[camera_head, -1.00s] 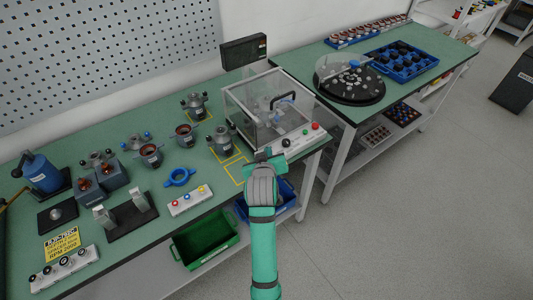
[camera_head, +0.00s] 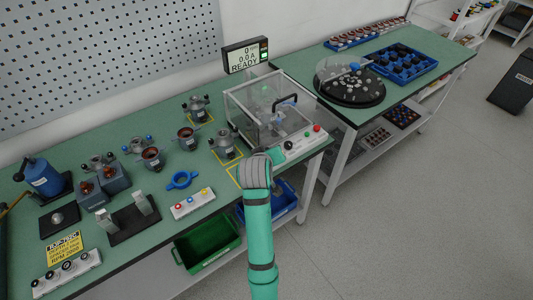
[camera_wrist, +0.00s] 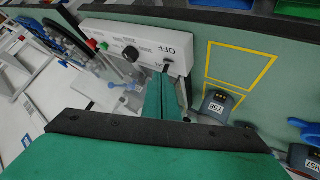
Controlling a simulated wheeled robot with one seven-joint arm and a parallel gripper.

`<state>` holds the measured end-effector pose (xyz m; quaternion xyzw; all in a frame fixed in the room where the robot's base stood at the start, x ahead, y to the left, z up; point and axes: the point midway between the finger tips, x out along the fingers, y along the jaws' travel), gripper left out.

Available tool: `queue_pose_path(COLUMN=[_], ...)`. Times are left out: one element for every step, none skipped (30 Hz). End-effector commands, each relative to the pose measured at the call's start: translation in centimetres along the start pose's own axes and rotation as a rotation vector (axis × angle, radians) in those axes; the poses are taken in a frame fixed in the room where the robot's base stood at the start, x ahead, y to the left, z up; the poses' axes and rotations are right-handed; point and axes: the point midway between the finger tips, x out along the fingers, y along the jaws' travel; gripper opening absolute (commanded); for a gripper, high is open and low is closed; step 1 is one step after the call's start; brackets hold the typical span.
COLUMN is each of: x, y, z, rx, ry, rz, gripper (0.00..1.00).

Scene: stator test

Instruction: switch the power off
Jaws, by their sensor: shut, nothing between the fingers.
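The test station's white control panel (camera_head: 301,142) runs along the front of the clear-walled enclosure (camera_head: 270,108). It carries a black knob (camera_head: 288,145) and a red button (camera_head: 317,127). In the wrist view the panel (camera_wrist: 150,41) shows a black knob (camera_wrist: 131,53), a green button (camera_wrist: 104,46), a red button (camera_wrist: 92,44) and the word OFF beside a small switch (camera_wrist: 168,64). My gripper (camera_wrist: 166,92) is shut and empty, its tips close to that switch; contact cannot be told.
Metal stator parts (camera_head: 225,142) stand on the green bench left of the panel. Green (camera_head: 207,245) and blue (camera_head: 284,201) bins sit below.

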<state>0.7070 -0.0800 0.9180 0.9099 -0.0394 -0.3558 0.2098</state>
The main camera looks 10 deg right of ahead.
Motion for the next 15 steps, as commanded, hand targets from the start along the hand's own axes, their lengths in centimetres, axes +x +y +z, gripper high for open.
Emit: queue_pose_path(x=[-0.02,-0.04,-0.07,-0.10,-0.13,-0.15,-0.17,-0.18,-0.18,-0.19,-0.18,-0.19,-0.18,-0.19,-0.19], y=[0.02,0.03,0.04,0.05,0.06,0.07,0.08,0.08,0.07,0.06,0.05,0.04,0.03,0.02,0.01], z=[0.29,0.43,0.60,0.70,0.78,0.85,0.87,0.88,0.88,0.87,0.86,0.85,0.85,0.84,0.83], rx=[0.000,0.001,0.000,0.000,0.000,0.000,0.000,0.000,0.000,-0.001,-0.001,-0.001,-0.001,-0.001,-0.001], ry=[-0.001,-0.001,-0.001,-0.001,0.000,0.000,0.001,0.001,0.001,0.001,0.001,0.001,0.001,0.001,0.001], rz=[0.000,0.000,0.000,0.000,0.000,0.000,0.000,0.000,0.000,0.000,0.000,0.000,0.000,0.000,-0.001], gripper=[0.00,0.00,0.00,0.00,0.00,0.00,0.00,0.00,0.00,0.00,0.00,0.00,0.00,0.00,0.00])
